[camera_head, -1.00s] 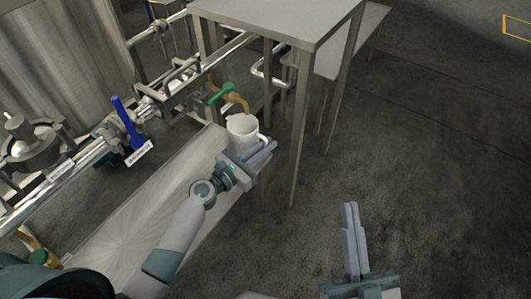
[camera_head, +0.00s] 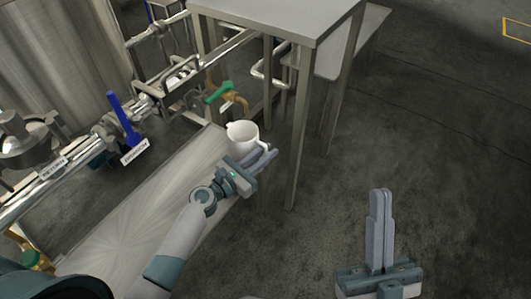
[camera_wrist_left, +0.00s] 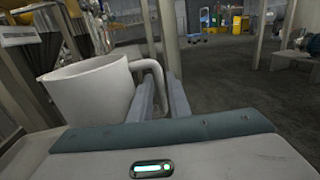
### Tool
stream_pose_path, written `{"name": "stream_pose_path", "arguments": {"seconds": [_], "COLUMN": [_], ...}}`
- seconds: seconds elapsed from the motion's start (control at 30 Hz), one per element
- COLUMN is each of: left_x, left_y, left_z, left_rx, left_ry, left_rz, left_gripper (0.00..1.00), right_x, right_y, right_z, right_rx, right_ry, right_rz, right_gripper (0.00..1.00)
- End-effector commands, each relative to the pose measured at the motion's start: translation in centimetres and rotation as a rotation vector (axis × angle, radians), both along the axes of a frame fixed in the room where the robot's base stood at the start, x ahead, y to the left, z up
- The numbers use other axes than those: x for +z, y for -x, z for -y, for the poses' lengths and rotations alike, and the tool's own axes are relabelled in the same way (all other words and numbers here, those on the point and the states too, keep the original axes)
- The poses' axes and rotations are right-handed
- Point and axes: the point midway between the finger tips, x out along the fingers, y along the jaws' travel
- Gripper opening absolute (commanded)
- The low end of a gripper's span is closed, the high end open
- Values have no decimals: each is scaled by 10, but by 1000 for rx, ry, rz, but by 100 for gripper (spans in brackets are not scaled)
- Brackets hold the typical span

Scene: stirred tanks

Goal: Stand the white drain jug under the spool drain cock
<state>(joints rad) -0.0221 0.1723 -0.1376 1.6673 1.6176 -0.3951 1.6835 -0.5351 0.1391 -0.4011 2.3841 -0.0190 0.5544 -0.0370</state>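The white drain jug (camera_head: 243,140) is near the end of the pale bench, its spout towards the left and its handle towards the right. My left gripper (camera_head: 266,157) is shut on the jug's handle. In the left wrist view the jug (camera_wrist_left: 88,92) is at the left, with its handle running down between my fingers (camera_wrist_left: 163,100). The drain cock (camera_head: 238,101), brass with a green lever, is just above and behind the jug in the head view. I cannot tell whether the jug's base touches anything. My right gripper (camera_head: 380,195) is shut and empty over the floor.
A steel table (camera_head: 285,12) stands behind, its front leg (camera_head: 299,150) just right of my left gripper. Pipework with a blue-levered valve (camera_head: 125,118) runs along the left by a tank (camera_head: 55,60). The pale bench (camera_head: 135,205) lies below. Floor at right is clear.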

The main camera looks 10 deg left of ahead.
Motion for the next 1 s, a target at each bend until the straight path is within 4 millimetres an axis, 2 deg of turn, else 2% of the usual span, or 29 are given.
{"name": "stream_pose_path", "arguments": {"seconds": [0.5, 0.67, 1.0], "left_x": [4, 2, 2], "left_y": [1, 17, 68], "left_z": [-1, -10, -41], "left_rx": [0, 0, 0], "left_ry": [-1, -1, -1], "left_rz": [-1, -2, -2], "left_gripper": [27, 27, 27], "right_x": [1, -7, -9], "right_y": [-1, 0, 0], "right_z": [-1, -3, -4], "right_rx": [0, 4, 8], "right_ry": [5, 10, 14], "right_rz": [-15, -47, -51], "right_gripper": [0, 0, 0]}}
